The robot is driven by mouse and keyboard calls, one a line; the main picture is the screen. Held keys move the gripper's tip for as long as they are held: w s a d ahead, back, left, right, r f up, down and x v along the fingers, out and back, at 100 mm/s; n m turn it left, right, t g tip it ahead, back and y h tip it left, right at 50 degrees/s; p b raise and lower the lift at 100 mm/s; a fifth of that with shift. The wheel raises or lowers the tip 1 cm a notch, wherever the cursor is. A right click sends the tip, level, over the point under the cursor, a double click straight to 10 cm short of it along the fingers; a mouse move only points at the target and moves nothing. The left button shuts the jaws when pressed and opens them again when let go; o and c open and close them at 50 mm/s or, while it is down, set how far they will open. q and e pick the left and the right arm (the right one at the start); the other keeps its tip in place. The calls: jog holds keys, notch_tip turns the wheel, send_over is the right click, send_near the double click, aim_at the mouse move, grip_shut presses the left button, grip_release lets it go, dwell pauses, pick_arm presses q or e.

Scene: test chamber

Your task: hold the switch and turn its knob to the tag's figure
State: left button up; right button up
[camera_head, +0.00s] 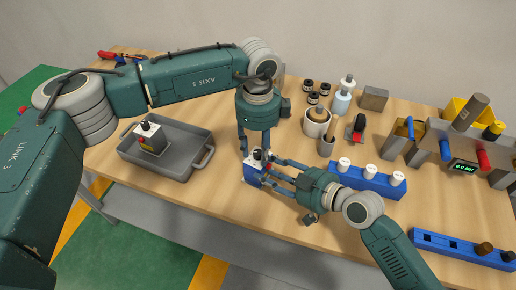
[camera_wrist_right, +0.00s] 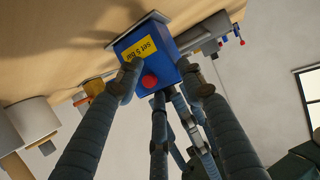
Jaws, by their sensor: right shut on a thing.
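The switch (camera_head: 253,175) is a small blue box with a white top and a dark knob (camera_head: 257,154). In the right wrist view the blue switch (camera_wrist_right: 150,63) appears upside down, with a red button (camera_wrist_right: 149,82) and a yellow tag (camera_wrist_right: 140,50) that seems to read "set 5 bar". My right gripper (camera_head: 268,172) is shut on the switch, one finger on each side. My left gripper (camera_head: 254,151) points down from above, its fingers apart on either side of the knob. Finger contact with the knob and the knob's pointer are not clear.
A grey tray (camera_head: 190,165) at left holds a similar grey switch box (camera_head: 151,138). A blue rack (camera_head: 368,183) with white-topped pieces stands right of my right gripper. A display (camera_head: 465,167) reads about 0.0 bar.

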aim_at(258, 156)
pick_arm(q)
jog(key=shift+f, duration=0.15)
grip_shut()
jog(key=shift+m, duration=0.8)
jog(key=shift+s, duration=0.1)
grip_release()
notch_tip(258, 156, up, 12)
jog(key=shift+s+r, duration=0.2)
jog(key=shift+s, duration=0.05)
